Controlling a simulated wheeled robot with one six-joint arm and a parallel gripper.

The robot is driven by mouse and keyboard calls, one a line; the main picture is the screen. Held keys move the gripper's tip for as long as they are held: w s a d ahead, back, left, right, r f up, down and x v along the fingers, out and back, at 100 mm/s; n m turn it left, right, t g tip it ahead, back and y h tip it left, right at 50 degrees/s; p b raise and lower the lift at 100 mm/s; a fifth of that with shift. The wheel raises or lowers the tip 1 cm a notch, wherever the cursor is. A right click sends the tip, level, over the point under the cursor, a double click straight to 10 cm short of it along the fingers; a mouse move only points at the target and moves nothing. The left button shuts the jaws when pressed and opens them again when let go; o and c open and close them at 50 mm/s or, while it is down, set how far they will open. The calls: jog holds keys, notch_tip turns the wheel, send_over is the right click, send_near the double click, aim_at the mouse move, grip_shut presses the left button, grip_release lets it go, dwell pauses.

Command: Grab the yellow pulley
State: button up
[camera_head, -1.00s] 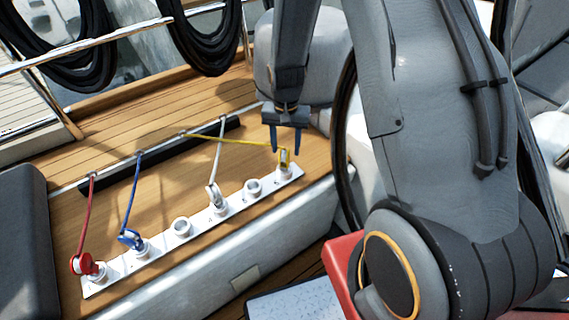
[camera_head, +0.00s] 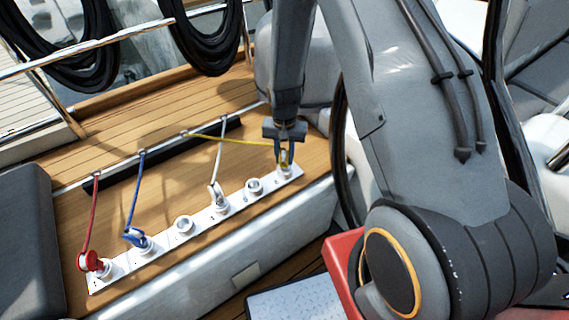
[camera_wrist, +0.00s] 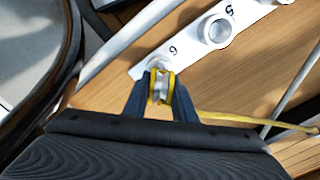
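The yellow pulley (camera_wrist: 161,87) is a small yellow-and-silver block at the far right end of the white strip, on the post marked 6. In the head view the yellow pulley (camera_head: 284,158) is partly hidden by my gripper (camera_head: 287,156). A yellow line runs left from it. In the wrist view my gripper (camera_wrist: 163,85) has one dark blue finger on each side of the pulley. The fingers lie close against its sides, with no clear gap. The pulley stands upright at its post.
The white numbered strip (camera_head: 205,224) also carries a white pulley (camera_head: 215,194), a blue pulley (camera_head: 134,237) and a red pulley (camera_head: 90,261), each with a line. Two posts are bare. A dark cushion (camera_head: 25,240) lies left; a black-rimmed wheel (camera_head: 339,130) stands right.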

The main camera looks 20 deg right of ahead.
grip_shut()
jog(key=shift+r, duration=0.15)
